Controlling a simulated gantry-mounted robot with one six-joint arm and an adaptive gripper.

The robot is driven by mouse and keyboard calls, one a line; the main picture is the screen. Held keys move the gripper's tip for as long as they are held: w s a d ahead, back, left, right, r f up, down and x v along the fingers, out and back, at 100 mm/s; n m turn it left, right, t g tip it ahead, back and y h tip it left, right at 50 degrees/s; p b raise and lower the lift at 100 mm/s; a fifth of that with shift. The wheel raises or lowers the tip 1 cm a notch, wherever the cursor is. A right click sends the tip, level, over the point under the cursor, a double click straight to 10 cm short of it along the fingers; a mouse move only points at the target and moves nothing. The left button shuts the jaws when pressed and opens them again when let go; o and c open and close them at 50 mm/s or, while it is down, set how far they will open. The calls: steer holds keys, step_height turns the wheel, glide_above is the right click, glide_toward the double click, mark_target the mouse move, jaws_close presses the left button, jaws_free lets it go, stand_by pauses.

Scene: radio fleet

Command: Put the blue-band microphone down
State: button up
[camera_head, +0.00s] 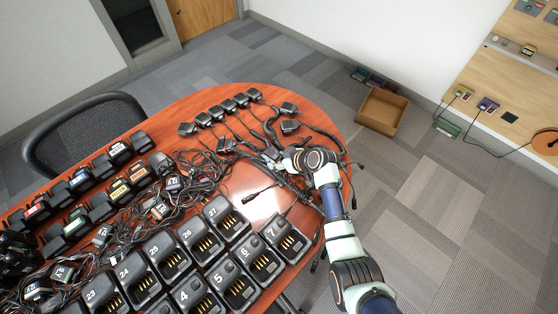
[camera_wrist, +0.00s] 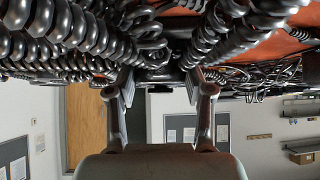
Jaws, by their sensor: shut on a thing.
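My gripper (camera_head: 272,157) is over the back right part of the table, low among black coiled cords. In the wrist view its two fingers (camera_wrist: 160,80) are shut on a dark thing, taken to be the blue-band microphone (camera_wrist: 160,74). No blue band shows on it, and the cords and fingers hide most of its shape. I cannot tell whether it touches the table. Several black microphones (camera_head: 226,105) stand in a row behind the gripper, with their coiled cords trailing forward.
The red-brown table (camera_head: 252,180) has a bare patch left of my arm. Numbered chargers (camera_head: 207,240) fill the front. Tangled cords (camera_head: 190,165) and radios (camera_head: 118,152) crowd the left. Two more microphones (camera_head: 289,109) lie near the back right edge. A cardboard box (camera_head: 381,111) is on the floor.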

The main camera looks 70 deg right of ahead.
steer(key=shift+s+a+f, duration=0.1)
steer(key=shift+f, duration=0.4)
jaws_close()
steer(key=o, duration=1.2)
jaws_free()
steer(key=shift+o, duration=1)
steer(key=shift+w, duration=0.2)
steer(key=shift+s, duration=0.1)
steer(key=shift+r, duration=0.35)
steer(key=p+v, duration=0.5)
steer(key=v, duration=0.7)
steer(key=shift+r, duration=0.4)
